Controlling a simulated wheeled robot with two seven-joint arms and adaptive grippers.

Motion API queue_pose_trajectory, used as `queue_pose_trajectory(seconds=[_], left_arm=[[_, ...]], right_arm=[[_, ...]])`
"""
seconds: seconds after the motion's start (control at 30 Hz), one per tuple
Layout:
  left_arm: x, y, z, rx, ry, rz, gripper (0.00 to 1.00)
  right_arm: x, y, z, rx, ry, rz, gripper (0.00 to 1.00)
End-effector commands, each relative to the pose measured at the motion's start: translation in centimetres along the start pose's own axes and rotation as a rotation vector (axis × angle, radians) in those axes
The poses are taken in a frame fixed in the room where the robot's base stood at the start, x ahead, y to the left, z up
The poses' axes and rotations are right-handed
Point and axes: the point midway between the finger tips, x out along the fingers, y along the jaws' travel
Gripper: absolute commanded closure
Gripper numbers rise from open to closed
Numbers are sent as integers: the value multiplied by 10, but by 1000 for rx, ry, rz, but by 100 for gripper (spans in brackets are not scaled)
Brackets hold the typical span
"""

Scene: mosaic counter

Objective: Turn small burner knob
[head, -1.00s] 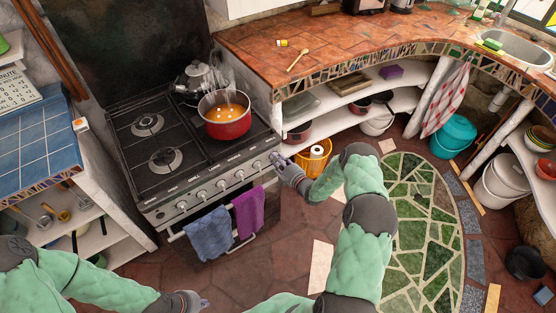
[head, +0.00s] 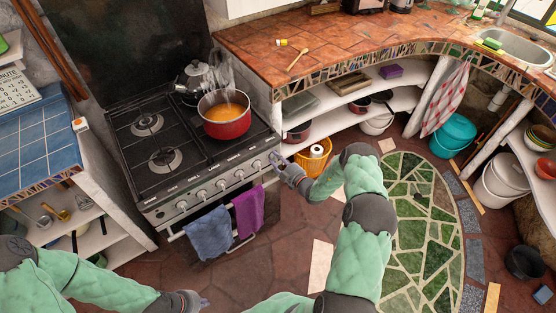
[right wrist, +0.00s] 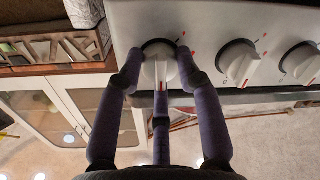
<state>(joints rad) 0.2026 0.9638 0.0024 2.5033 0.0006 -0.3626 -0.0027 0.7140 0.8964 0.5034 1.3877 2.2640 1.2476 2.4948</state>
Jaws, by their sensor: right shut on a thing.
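The stove (head: 190,155) has a row of white knobs along its front panel. In the right wrist view, my right gripper (right wrist: 159,68) has its fingers closed around the end knob (right wrist: 158,72), which sits against the white panel with red marks beside it. In the head view my right gripper (head: 277,160) is at the right end of the stove's front, and its fingers cover that knob. My left gripper (head: 200,303) is low at the bottom edge, away from the stove; I cannot tell its finger opening. A red pot (head: 226,115) of orange soup steams on the right burners.
A kettle (head: 193,80) stands behind the pot. A blue towel (head: 209,234) and a purple towel (head: 249,210) hang on the oven rail below the knobs. Two neighbouring knobs (right wrist: 238,64) show beside the gripped one. An orange basket (head: 313,160) stands right of the stove.

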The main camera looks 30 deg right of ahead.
Motion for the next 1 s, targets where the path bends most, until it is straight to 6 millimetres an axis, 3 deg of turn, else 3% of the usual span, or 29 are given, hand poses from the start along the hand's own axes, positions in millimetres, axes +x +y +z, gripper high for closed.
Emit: queue_pose_trajectory(seconds=[0.13,0.17,0.2,0.23,0.67,1.0], left_arm=[[0,0,0,0,0,0,100],[0,0,0,0,0,0,100],[0,0,0,0,0,0,100],[0,0,0,0,0,0,100],[0,0,0,0,0,0,100],[0,0,0,0,0,0,100]], right_arm=[[0,-7,-3,4,6,-13,97],[0,-7,-3,4,6,-13,56],[0,-7,-3,4,6,-13,45],[0,-6,-3,3,6,-12,41],[-6,-1,0,0,1,-2,41],[-66,-1,0,1,0,-2,41]])
